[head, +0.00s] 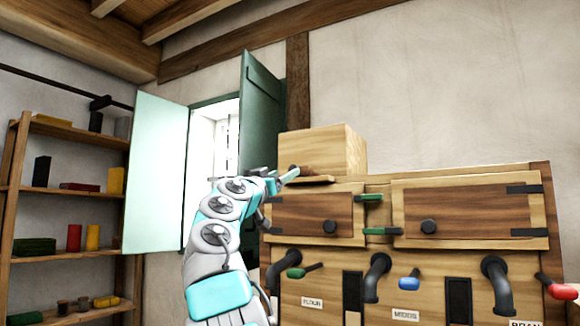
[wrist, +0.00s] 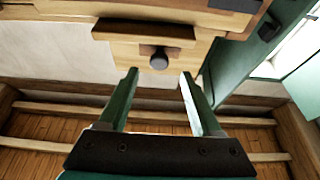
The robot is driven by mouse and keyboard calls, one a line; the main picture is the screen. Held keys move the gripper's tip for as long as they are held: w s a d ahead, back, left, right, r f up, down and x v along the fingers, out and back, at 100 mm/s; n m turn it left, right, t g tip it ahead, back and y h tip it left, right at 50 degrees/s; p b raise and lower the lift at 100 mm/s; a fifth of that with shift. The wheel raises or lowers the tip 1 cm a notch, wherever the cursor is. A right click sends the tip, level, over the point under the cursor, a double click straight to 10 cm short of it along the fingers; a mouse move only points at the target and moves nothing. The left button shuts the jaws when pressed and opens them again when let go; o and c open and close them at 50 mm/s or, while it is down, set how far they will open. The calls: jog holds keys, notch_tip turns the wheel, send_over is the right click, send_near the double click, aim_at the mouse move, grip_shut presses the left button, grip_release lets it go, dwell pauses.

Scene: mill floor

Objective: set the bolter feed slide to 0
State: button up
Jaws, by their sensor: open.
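My gripper (head: 291,175) is raised at the upper left of the wooden bolter cabinet (head: 376,185), in front of the pale box on its top. Its two green fingers are apart and empty in the wrist view (wrist: 159,76). A dark round knob (wrist: 160,59) on a pale wooden plate (wrist: 125,48) shows just beyond and between the fingertips. A dark brown strip (wrist: 145,31) lies along that plate. The plate looks like the feed slide, but I cannot be sure. A thin ledge (head: 308,181) by the gripper shows in the head view. No scale or 0 mark is readable.
The pale wooden box (head: 318,149) sits on the cabinet. Below are two knobbed doors (head: 468,211), green handles (head: 374,198), dark spouts (head: 377,276) and labels. An open green shutter (head: 262,115) stands close behind my arm. A shelf (head: 65,190) is at far left.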

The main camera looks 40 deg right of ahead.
aim_at(292, 169)
jog(key=p+x, duration=0.2)
jog(key=x, duration=0.2)
jog(key=shift+d, duration=0.15)
grip_shut()
dwell(0.4)
dwell(0.9)
